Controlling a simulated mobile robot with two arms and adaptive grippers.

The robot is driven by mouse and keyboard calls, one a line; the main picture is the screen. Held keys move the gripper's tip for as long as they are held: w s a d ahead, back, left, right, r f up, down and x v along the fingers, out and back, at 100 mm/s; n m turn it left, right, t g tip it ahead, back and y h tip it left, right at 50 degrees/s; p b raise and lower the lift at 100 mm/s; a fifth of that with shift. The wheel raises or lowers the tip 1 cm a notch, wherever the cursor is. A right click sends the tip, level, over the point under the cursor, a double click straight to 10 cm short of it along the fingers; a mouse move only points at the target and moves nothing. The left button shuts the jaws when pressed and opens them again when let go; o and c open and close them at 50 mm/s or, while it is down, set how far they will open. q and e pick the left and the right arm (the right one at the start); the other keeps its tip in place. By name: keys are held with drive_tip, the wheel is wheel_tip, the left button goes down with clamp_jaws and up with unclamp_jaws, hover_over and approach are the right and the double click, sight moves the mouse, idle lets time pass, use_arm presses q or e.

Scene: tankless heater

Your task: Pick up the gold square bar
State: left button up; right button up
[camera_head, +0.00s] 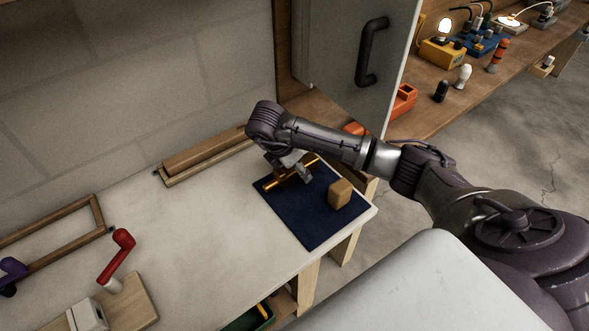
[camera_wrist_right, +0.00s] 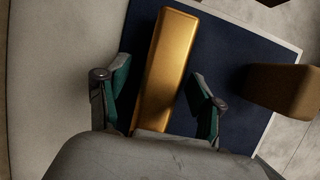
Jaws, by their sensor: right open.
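The gold square bar (camera_head: 309,158) lies on a dark blue mat (camera_head: 300,222) on the table, partly hidden by my right gripper in the head view. In the right wrist view the gold bar (camera_wrist_right: 167,65) runs lengthwise between the two fingers. My right gripper (camera_wrist_right: 160,95) is open, with one finger on each side of the bar and a gap visible on the right side. In the head view my right gripper (camera_head: 288,172) points down over the bar. My left gripper is in neither view.
A tan wooden block (camera_head: 341,193) stands on the mat beside the bar; it also shows in the right wrist view (camera_wrist_right: 287,89). A grey cabinet door with a black handle (camera_head: 372,52) hangs behind my right arm. The pale tabletop (camera_head: 205,230) left of the mat is clear.

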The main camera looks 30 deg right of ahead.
drive_tip(key=shift+c, duration=0.8)
clamp_jaws()
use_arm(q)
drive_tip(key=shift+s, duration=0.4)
